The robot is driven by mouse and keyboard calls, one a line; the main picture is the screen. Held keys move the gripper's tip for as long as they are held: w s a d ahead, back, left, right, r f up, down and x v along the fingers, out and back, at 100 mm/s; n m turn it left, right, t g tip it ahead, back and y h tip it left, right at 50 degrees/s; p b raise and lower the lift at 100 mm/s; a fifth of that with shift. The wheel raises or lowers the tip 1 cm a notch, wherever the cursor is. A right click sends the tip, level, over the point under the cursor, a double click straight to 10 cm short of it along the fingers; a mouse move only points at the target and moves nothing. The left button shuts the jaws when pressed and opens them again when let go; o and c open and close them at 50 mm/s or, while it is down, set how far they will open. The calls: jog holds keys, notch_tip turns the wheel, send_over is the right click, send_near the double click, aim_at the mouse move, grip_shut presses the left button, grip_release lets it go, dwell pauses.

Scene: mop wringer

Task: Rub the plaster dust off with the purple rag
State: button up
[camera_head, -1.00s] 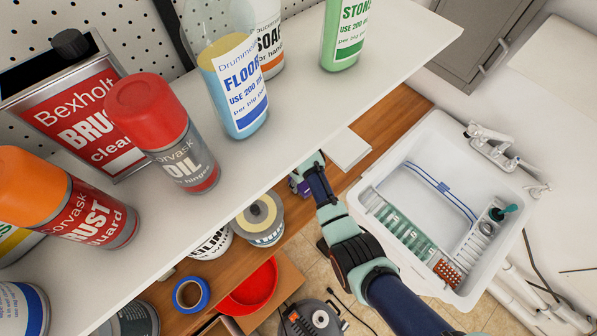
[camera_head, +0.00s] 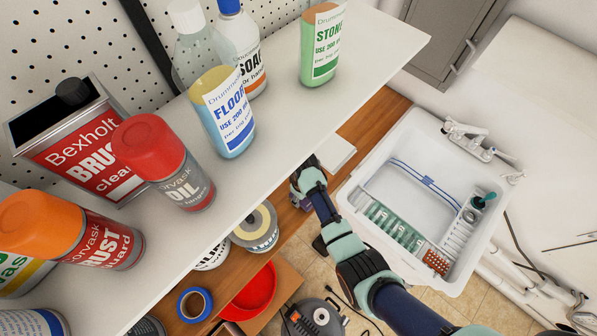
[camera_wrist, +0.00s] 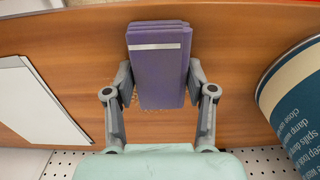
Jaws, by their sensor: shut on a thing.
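The purple rag (camera_wrist: 160,66) is a folded block with a pale stripe, seen in the wrist view. My gripper (camera_wrist: 160,88) is shut on it, one finger on each side, over the brown wooden counter (camera_wrist: 70,50). I cannot tell if the rag touches the wood. Light specks, perhaps the plaster dust (camera_wrist: 122,97), show on the wood beside the left finger; the rag and fingers may hide more. In the head view my gripper (camera_head: 303,183) is at the shelf's front edge, and the rag is mostly hidden.
The white shelf (camera_head: 290,130) with bottles and cans overhangs the counter. A white flat block (camera_head: 340,153) lies right of my gripper, and a round tin (camera_head: 256,228) stands left. The white sink (camera_head: 350,190) is at the right. A red bowl (camera_head: 252,290) sits lower down.

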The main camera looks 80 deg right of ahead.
jog(key=shift+s+a+f, duration=0.15)
jog(key=shift+s+a, duration=0.3)
jog(key=shift+s, duration=0.2)
jog(key=shift+d, duration=0.15)
